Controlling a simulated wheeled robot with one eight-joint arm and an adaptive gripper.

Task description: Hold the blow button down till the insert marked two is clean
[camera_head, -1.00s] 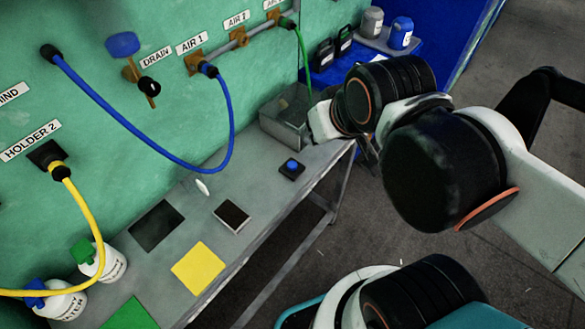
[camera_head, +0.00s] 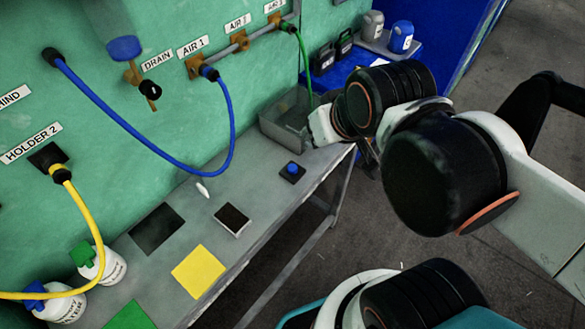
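A small blue push button (camera_head: 292,168) on a black base sits near the front edge of the grey bench. It carries no label I can read, and nothing touches it. A dark rectangular block (camera_head: 232,219) with pale edges lies on the bench; no number shows on it. A small white nozzle-like piece (camera_head: 203,190) is just behind this block. My gripper (camera_head: 367,158) shows only as a small dark part below my arm, right of the button, off the bench's right end. My arm hides most of it, so its opening cannot be made out.
A blue hose (camera_head: 190,168) hangs from AIR 1 over the bench. A grey metal bin (camera_head: 286,120) stands at the bench's far end. A yellow square (camera_head: 199,270), a dark square (camera_head: 156,229) and white bottles (camera_head: 100,262) occupy the near bench. Open floor lies to the right.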

